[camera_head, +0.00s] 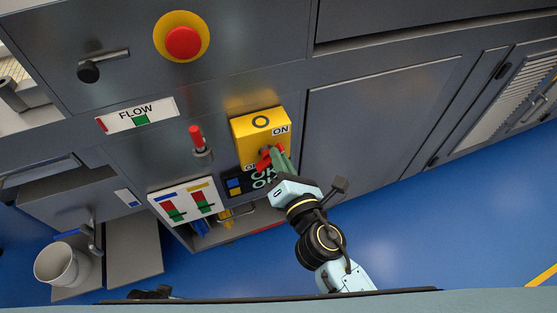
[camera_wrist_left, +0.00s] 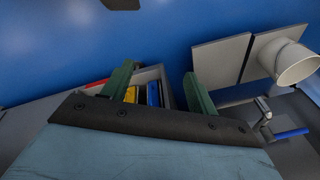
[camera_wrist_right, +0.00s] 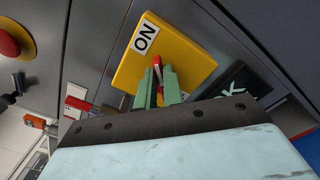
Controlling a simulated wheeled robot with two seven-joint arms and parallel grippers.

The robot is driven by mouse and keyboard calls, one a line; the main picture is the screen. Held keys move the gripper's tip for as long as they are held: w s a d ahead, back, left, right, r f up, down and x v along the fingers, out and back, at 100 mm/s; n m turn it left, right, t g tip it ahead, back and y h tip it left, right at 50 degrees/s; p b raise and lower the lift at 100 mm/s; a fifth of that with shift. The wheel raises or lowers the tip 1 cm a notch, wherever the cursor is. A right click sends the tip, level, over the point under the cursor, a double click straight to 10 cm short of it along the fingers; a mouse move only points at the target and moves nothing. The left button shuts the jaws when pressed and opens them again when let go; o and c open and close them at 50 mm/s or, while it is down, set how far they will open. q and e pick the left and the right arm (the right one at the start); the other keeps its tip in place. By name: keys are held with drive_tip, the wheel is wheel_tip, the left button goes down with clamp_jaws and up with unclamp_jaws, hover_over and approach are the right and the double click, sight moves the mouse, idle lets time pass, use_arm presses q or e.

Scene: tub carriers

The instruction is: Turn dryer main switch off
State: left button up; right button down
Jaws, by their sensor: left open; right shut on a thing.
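The dryer main switch is a yellow box (camera_head: 248,127) on the grey cabinet front, with a white ON label and a red handle (camera_head: 267,158). My right gripper (camera_head: 279,155) is at the lower part of the box, shut on the red handle. In the right wrist view the yellow box (camera_wrist_right: 180,50) fills the upper middle, and the red handle (camera_wrist_right: 157,66) stands between the green fingers of my right gripper (camera_wrist_right: 157,84). The fingers hide part of the handle and the OFF label. My left gripper (camera_wrist_left: 158,85) is open and empty, pointing toward the floor and an open bin.
A red emergency button (camera_head: 184,43) on yellow, a red-tipped lever (camera_head: 197,139), a FLOW panel (camera_head: 137,115) and a dark OK display (camera_head: 240,184) are around the switch. A white bucket (camera_head: 62,264) stands lower left. Blue floor (camera_head: 430,230) is clear at right.

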use_arm(q)
drive_tip(key=shift+w+d+r+b, duration=0.3)
drive_tip(key=shift+w+r, duration=0.25)
drive_tip(key=shift+r, duration=0.2)
drive_tip(key=shift+w+d+r+b, duration=0.25)
drive_tip(key=shift+w+r, duration=0.25)
drive_tip(key=shift+r, duration=0.25)
use_arm(e)
drive_tip(key=shift+d+f+m, duration=0.1)
drive_tip(key=shift+f+m, duration=0.25)
drive_tip(key=shift+m, duration=1.1)
drive_tip(key=shift+f+m, duration=0.35)
drive_tip(key=shift+m, duration=1.15)
drive_tip(key=shift+d+f+m, duration=0.1)
drive_tip(key=shift+f+m, duration=0.25)
drive_tip(key=shift+m, duration=1.1)
drive_tip(key=shift+s+a, duration=0.1)
drive_tip(key=c, duration=1.5)
unclamp_jaws()
drive_tip(key=shift+r, duration=0.1)
use_arm(q)
drive_tip(key=shift+a, duration=0.1)
use_arm(e)
drive_tip(key=shift+r, duration=0.1)
